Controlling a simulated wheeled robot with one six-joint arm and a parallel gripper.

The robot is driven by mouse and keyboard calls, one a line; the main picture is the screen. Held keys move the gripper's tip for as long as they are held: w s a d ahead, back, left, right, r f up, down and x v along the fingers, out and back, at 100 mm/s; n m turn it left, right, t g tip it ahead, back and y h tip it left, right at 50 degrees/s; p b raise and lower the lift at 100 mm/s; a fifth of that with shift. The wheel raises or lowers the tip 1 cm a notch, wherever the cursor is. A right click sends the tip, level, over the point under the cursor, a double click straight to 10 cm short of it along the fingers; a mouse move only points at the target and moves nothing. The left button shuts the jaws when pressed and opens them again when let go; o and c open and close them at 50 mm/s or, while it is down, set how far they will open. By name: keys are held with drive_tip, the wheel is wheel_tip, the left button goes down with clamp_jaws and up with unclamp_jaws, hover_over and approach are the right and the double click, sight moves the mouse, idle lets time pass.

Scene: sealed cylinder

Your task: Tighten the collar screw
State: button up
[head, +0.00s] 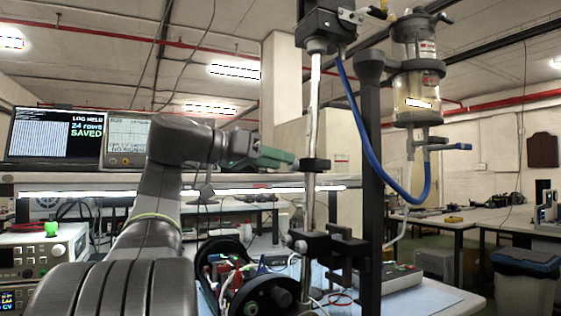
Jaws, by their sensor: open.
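My gripper (291,158), with green fingers, reaches in from the left at mid-height. It is open, and nothing shows between its fingers. Its tips are beside a small black collar (316,165) on the upright metal rod (314,115); I cannot tell whether they touch it. The collar's screw cannot be made out; the fingertips may hide it. Lower on the rod is a black clamp block (320,246) with a light round knob (299,246) on its left side.
A black box (330,24) tops the rod. A thick black post (371,180) stands right of it, holding a clear cylinder (416,75). A blue hose (358,125) loops between them. A screen (40,137) reads "24 rows saved".

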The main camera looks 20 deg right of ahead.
drive_tip(key=a+r+p, duration=0.1)
drive_tip(key=a+r, duration=0.1)
drive_tip(key=a, duration=1)
drive_tip(key=shift+s+p, duration=0.3)
drive_tip(key=shift+s, duration=0.05)
drive_tip(key=d+f+b, duration=0.2)
drive_tip(key=d, duration=1.1)
drive_tip(key=shift+w+d+f, duration=0.2)
drive_tip(key=shift+w+d, duration=0.2)
drive_tip(key=a+r+p, duration=0.2)
drive_tip(key=a+r, duration=0.1)
drive_tip(key=a, duration=1.1)
drive_tip(key=d+f+n+g+h+p, duration=0.1)
drive_tip(key=d+f+n+p, duration=0.2)
drive_tip(key=d+n, duration=1.1)
drive_tip(key=n+p, duration=0.2)
drive_tip(key=p, duration=0.1)
drive_tip(key=shift+f+n+p, duration=0.15)
drive_tip(key=shift+n+p, duration=0.15)
drive_tip(key=shift+p, duration=0.05)
drive_tip(key=shift+w, duration=0.1)
